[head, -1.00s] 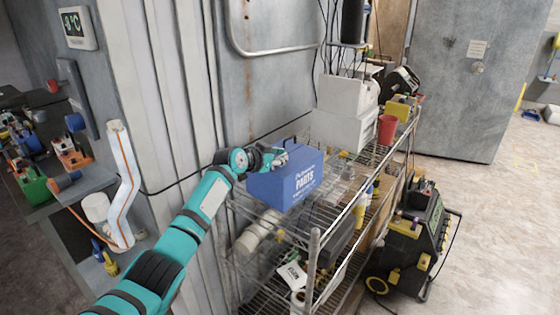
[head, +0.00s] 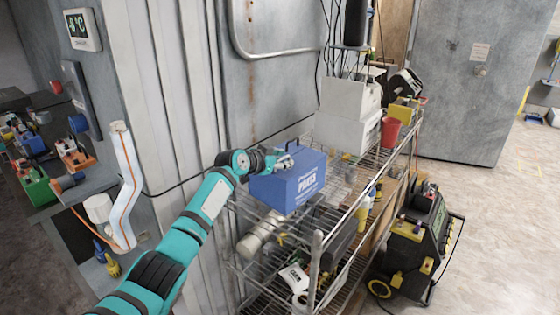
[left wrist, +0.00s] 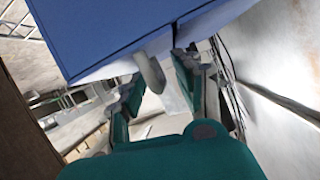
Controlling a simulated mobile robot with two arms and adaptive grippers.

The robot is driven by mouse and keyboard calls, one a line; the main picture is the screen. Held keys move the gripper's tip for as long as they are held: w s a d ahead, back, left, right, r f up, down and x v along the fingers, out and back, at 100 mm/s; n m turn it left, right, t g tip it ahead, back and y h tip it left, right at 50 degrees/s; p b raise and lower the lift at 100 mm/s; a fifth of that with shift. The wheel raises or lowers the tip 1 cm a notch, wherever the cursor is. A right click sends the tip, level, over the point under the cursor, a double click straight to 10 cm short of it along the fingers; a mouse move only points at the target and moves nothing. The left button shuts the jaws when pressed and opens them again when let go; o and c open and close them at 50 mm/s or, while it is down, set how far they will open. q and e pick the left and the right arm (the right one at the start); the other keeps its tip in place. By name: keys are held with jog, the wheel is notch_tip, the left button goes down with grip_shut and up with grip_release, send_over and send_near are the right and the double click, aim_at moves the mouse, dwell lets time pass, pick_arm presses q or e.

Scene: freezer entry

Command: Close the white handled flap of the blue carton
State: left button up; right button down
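The blue carton (head: 287,190), with white lettering on its front, stands on the upper level of a wire rack. My left gripper (head: 287,161) is at its upper left side in the head view. In the left wrist view the carton (left wrist: 110,25) fills the top, with a dark seam and a white strip along its near edge. A pale curved handle (left wrist: 149,72) hangs between the spread fingers of my left gripper (left wrist: 158,92). The fingers look open; whether they touch the handle I cannot tell. The flap's exact angle is unclear. My right gripper is not in view.
The wire rack (head: 317,240) also bears white boxes (head: 348,112), a red cup (head: 390,131) and bottles. A grey wall stands close behind the carton. A black and yellow machine (head: 412,245) stands on the floor to the right, with open floor beyond.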

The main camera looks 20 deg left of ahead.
pick_arm(q)
jog(key=v, duration=1.2)
